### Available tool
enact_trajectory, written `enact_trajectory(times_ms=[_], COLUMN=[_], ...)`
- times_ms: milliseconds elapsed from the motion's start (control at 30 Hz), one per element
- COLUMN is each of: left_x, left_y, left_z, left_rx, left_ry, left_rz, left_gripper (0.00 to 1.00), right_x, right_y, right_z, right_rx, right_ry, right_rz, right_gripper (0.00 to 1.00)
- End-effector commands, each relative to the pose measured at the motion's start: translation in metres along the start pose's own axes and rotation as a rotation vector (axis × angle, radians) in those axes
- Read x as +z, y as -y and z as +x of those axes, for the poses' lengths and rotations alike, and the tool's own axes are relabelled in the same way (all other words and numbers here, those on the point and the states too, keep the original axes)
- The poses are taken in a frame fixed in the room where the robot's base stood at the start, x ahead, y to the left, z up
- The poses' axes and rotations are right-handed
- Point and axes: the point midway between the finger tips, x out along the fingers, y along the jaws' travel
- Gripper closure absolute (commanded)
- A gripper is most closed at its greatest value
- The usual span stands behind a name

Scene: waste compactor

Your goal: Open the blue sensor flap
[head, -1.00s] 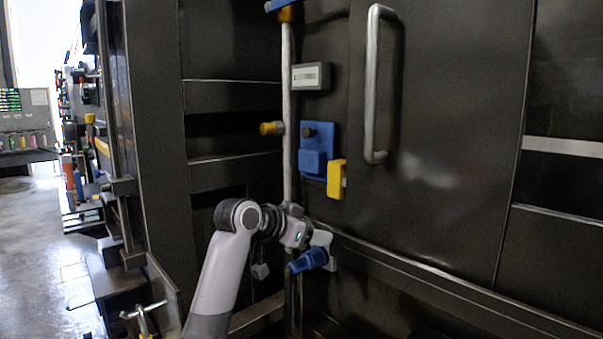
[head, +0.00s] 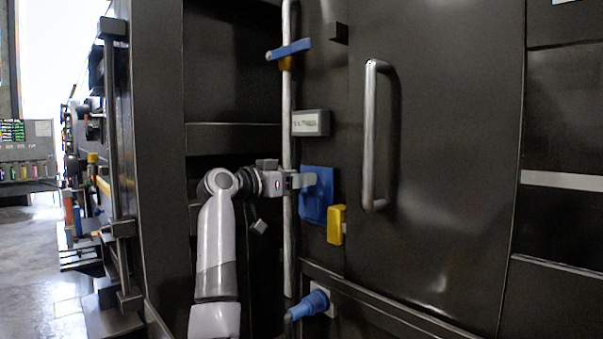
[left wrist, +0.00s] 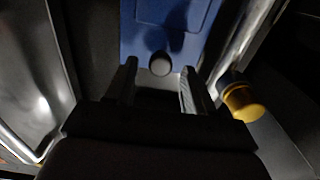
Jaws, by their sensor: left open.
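The blue sensor flap (head: 317,200) is a blue plate on the dark front panel, left of the big door handle. In the left wrist view the blue plate (left wrist: 170,15) fills the top middle, with a dark round knob (left wrist: 160,64) at its near edge. My left gripper (head: 305,180) is at the upper part of the blue plate and hides its knob in the head view. In the left wrist view my left gripper (left wrist: 158,82) is open, its two fingers on either side of the knob; I cannot tell whether they touch it. My right gripper is out of view.
A vertical metal pipe (head: 288,240) runs just left of the plate. A yellow block (head: 336,225) sits at its lower right, a grey display (head: 311,123) above. A blue handle (head: 310,305) is below. A yellow knob (left wrist: 242,102) is beside the fingers in the wrist view.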

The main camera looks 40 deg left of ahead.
Motion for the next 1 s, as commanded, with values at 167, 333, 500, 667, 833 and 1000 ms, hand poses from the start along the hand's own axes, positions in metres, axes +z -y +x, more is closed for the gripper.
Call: enact_trajectory(times_ms=[167, 333, 500, 667, 833, 1000], left_x=[0.0, 0.001, 0.001, 0.001, 0.001, 0.005], left_y=[0.0, 0.0, 0.0, 0.0, 0.0, 0.0], left_z=[0.014, 0.017, 0.016, 0.016, 0.016, 0.014], left_rx=[0.0, -0.001, -0.001, -0.001, -0.001, 0.0], left_ry=[0.002, 0.001, 0.001, 0.001, 0.0, -0.019], left_rz=[0.0, 0.001, 0.001, 0.001, 0.001, 0.001], left_gripper=[0.47, 0.47, 0.53, 1.0, 1.0, 1.0], right_x=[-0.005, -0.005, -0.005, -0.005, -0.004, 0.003], right_y=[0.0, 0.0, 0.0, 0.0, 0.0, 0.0], right_z=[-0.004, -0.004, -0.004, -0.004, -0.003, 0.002], right_rx=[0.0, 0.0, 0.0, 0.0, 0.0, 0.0], right_ry=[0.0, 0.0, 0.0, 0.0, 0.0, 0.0], right_rz=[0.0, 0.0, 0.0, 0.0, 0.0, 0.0], right_gripper=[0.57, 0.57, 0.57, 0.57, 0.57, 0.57])
